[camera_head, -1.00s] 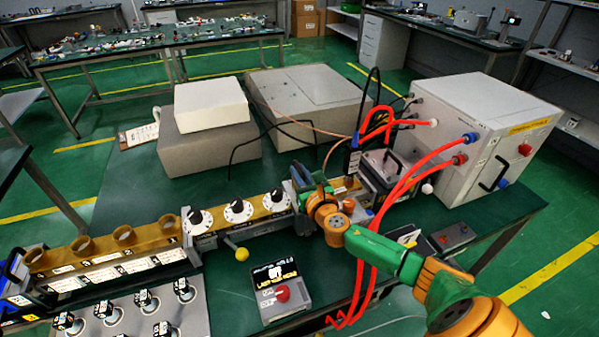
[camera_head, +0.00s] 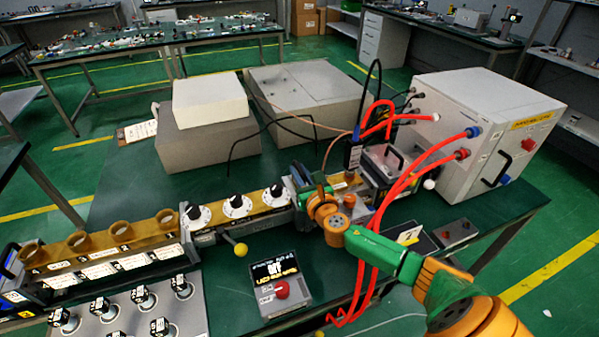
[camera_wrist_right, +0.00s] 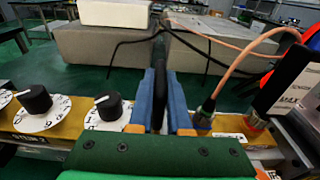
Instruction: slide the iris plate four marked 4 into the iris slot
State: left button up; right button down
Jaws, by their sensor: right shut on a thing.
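My right gripper (camera_head: 304,181) is over the brass waveguide line, just right of the third dial. In the right wrist view its blue fingers (camera_wrist_right: 160,102) are shut on a thin dark plate (camera_wrist_right: 158,82), seen edge-on and upright between them. I take it for iris plate four; its mark 4 does not show. The fingers and the green gripper body cover the line beneath, so the iris slot is hidden. I cannot tell whether the plate's lower edge is in the slot. My left gripper is not in view.
Black-knobbed dials (camera_head: 237,205) stand left of the gripper. Red cables (camera_head: 414,173) hang close to my right arm, running from the white cabinet (camera_head: 484,130). A meter box (camera_head: 280,284) sits in front. Grey boxes (camera_head: 306,98) stand behind.

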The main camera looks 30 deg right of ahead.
jog(key=shift+f+b, duration=1.5)
jog(key=shift+f, duration=0.2)
jog(key=c, duration=0.8)
grip_release()
